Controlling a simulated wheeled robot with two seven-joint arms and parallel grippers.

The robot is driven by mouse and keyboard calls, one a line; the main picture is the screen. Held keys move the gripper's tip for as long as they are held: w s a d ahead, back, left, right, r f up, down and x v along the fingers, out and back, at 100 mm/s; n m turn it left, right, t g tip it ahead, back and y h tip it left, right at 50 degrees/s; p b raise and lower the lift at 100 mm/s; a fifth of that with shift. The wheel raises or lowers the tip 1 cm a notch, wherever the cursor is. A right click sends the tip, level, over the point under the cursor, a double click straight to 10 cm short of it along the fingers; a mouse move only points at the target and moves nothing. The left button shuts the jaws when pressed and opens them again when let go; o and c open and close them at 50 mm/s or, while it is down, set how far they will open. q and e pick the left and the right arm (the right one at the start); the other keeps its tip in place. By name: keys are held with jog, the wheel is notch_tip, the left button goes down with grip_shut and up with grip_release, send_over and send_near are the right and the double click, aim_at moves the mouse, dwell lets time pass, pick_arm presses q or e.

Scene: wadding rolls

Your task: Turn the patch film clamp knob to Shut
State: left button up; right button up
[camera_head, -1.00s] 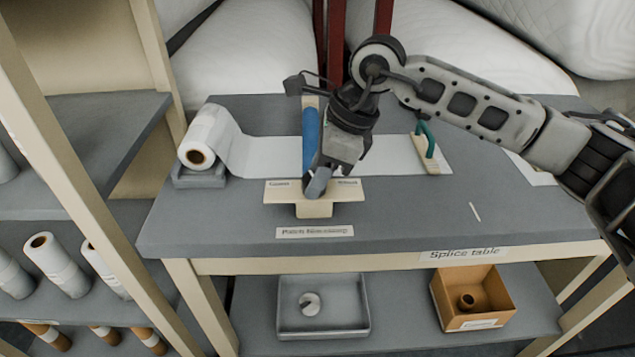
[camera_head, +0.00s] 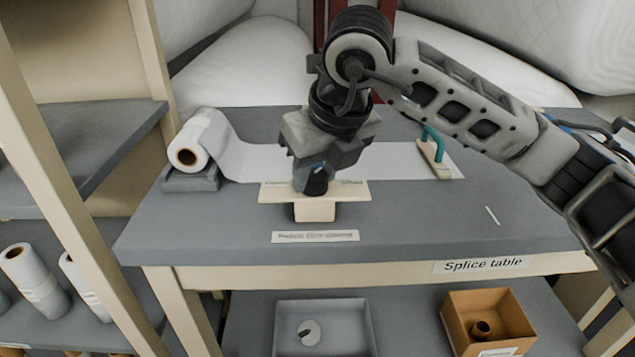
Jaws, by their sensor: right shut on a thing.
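The patch film clamp (camera_head: 315,211) is a cream block with a wide top plate at the front middle of the splice table (camera_head: 420,215). Small labels sit at the left and right ends of the plate, too small to read. A label (camera_head: 315,237) lies on the table in front of it. My right gripper (camera_head: 314,182) points down over the plate and is shut on the clamp knob, which its fingers mostly hide. Which label the knob points to cannot be told. My left gripper is not in view.
A white film roll (camera_head: 190,150) on a grey holder stands at the left, its film running right across the table. A cream tool with a green handle (camera_head: 434,150) lies at the right. A grey tray (camera_head: 367,325) and an orange box (camera_head: 490,310) are on the lower shelf.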

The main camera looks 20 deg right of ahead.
jog(key=m+h+b, duration=0.1)
jog(key=m, duration=0.2)
jog(key=shift+a, duration=0.15)
jog(key=m+h+b, duration=0.1)
jog(key=m, duration=0.1)
jog(key=shift+m, duration=0.4)
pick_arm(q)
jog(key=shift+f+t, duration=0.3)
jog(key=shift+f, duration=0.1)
pick_arm(e)
jog(key=shift+m+h, duration=0.4)
jog(key=shift+m, duration=0.3)
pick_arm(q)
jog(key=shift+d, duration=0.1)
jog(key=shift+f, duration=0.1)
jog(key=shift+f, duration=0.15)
pick_arm(e)
jog(key=o, duration=1)
jog(key=shift+r, duration=0.1)
pick_arm(q)
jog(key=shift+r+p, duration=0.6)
jog(key=shift+p, duration=0.45)
pick_arm(e)
jog(key=v, duration=1.6)
jog(key=shift+w+a, duration=0.1)
jog(key=shift+w, duration=0.1)
